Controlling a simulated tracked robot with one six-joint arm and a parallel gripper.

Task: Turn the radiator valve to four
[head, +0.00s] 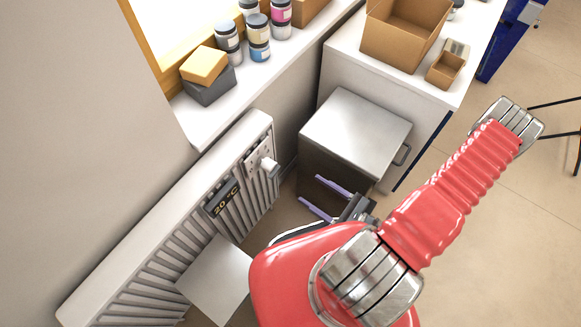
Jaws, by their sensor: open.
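The white radiator (150,250) stands against the wall on the left. A white knob, which looks like its valve (268,167), sticks out near the radiator's right end. Its number marks are too small to read. My gripper (308,190) has two purple fingers, spread apart with nothing between them. It is to the right of the valve and a little lower in the picture, pointing toward the radiator and apart from the valve. My red arm hides part of the floor behind it.
A metal-topped kiln or cabinet (357,130) stands close behind my gripper. A window sill (290,50) with jars and blocks is above. Boxes (405,35) sit on a white counter. Open floor lies right.

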